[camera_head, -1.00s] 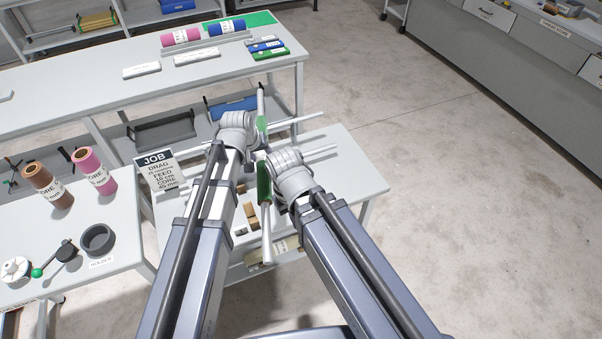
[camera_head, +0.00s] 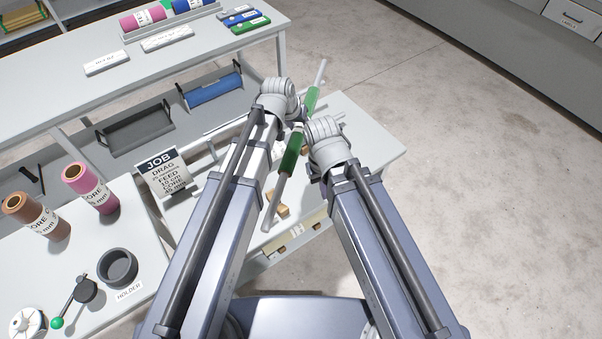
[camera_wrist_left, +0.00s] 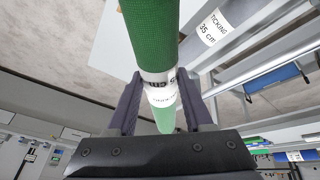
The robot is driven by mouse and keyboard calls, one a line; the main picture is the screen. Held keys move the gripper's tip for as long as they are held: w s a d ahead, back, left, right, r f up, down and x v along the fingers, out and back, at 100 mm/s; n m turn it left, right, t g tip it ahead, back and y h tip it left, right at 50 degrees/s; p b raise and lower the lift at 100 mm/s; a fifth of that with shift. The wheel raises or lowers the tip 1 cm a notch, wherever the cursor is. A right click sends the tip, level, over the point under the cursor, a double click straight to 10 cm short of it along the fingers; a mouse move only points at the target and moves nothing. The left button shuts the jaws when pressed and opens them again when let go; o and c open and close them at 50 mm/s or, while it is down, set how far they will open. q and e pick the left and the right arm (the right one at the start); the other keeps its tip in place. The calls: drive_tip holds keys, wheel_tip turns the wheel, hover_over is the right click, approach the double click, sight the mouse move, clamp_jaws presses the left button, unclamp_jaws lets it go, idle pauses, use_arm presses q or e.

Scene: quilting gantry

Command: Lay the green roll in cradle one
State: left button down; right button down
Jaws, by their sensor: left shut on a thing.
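The green roll (camera_head: 291,152) is on a long pale rod that sticks out at both ends. It slants in the air over the low white bench. My left gripper (camera_head: 300,108) is shut around the roll. In the left wrist view the fingers (camera_wrist_left: 165,100) stand either side of the roll's white printed band (camera_wrist_left: 160,88), with green above and below. My right gripper (camera_head: 303,130) is close beside the roll, its fingers mostly hidden by its wrist, so its grip is unclear. I cannot tell which thing is cradle one.
Behind, a shelf has an empty grey tray (camera_head: 138,130) and one with a blue roll (camera_head: 213,90). Brown (camera_head: 35,215) and pink (camera_head: 90,188) rolls stand left. Floor at right is clear.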

use_arm(q)
drive_tip(key=s+f+m+b, duration=0.2)
drive_tip(key=f+m+b, duration=0.2)
drive_tip(key=f+b, duration=0.2)
drive_tip(key=s+f+m+g+b, duration=0.1)
drive_tip(key=s+f+m+b, duration=0.2)
drive_tip(key=f+b, duration=0.3)
wheel_tip(320, 180, down, 3)
drive_tip(key=shift+d+r+m+h, duration=0.15)
drive_tip(key=shift+d+m+h, duration=0.25)
drive_tip(key=shift+m, duration=0.3)
drive_tip(key=shift+s+a, duration=0.1)
drive_tip(key=shift+a, duration=0.05)
drive_tip(key=shift+f+b, duration=4.8)
drive_tip(key=shift+b, duration=0.1)
drive_tip(key=shift+c, duration=1.1)
unclamp_jaws()
drive_tip(key=shift+r, duration=0.15)
